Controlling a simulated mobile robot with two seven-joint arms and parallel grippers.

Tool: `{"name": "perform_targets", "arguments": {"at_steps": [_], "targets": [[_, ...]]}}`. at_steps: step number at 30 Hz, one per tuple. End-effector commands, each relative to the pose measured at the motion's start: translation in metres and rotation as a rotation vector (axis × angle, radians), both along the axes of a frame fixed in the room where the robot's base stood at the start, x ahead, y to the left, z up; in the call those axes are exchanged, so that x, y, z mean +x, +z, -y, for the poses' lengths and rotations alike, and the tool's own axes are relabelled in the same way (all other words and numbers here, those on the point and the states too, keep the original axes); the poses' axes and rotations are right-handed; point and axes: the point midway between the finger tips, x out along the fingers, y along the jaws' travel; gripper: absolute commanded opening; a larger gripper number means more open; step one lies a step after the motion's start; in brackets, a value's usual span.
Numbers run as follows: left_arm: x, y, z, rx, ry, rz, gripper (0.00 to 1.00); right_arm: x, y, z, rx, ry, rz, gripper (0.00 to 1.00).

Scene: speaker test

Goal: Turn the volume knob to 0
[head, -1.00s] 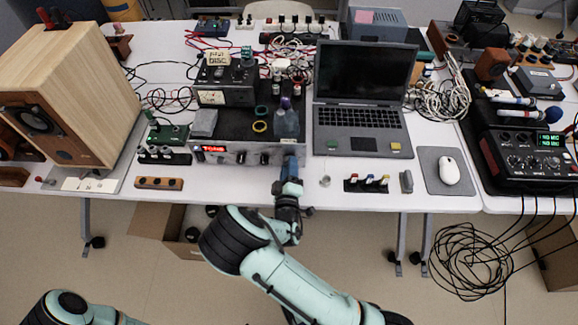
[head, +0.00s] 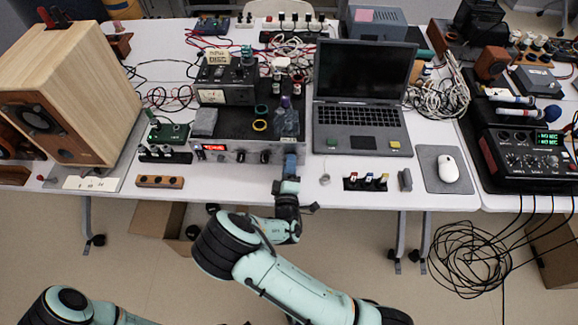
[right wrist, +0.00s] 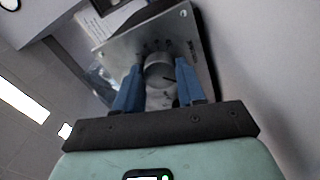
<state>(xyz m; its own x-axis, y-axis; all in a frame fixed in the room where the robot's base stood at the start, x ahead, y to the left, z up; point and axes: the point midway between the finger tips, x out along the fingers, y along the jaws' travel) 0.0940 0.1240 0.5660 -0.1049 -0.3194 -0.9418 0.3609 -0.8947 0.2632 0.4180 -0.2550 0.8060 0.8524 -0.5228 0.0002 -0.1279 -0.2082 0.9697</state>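The silver volume knob (right wrist: 158,72) sits on the metal front panel (right wrist: 125,50) of the amplifier in the right wrist view. In the head view the amplifier's front panel (head: 237,157) faces me, with a red display (head: 214,147) at its left end. My right gripper (head: 290,160) is at the right end of this panel and hides the knob there. In the right wrist view its blue fingers (right wrist: 159,75) lie on both sides of the knob and appear closed on it. My left gripper is out of view.
A laptop (head: 361,100) stands right of the amplifier and a wooden speaker (head: 70,85) at the left. A small block with coloured connectors (head: 367,182) lies right of my right gripper. A wooden block (head: 160,181) lies left at the table's front edge.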

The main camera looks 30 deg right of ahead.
Motion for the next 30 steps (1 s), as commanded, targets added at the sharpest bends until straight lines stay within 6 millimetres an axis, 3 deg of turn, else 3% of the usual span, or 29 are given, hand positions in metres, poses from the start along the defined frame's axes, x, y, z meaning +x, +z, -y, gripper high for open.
{"name": "perform_targets", "arguments": {"at_steps": [1,2,3,14,30], "targets": [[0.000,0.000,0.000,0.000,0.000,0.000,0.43,-0.001,-0.001,0.000,0.000,0.000,-0.005,0.52],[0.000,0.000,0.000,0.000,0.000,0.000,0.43,-0.001,-0.001,0.000,0.000,0.000,-0.004,0.62],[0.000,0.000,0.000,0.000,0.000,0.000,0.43,-0.001,-0.001,0.000,0.001,0.000,-0.003,0.65],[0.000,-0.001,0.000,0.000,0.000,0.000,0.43,-0.005,-0.001,-0.004,0.001,0.002,-0.002,0.65],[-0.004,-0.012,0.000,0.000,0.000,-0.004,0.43,-0.095,-0.001,-0.059,-0.001,0.004,-0.004,0.65]]}}
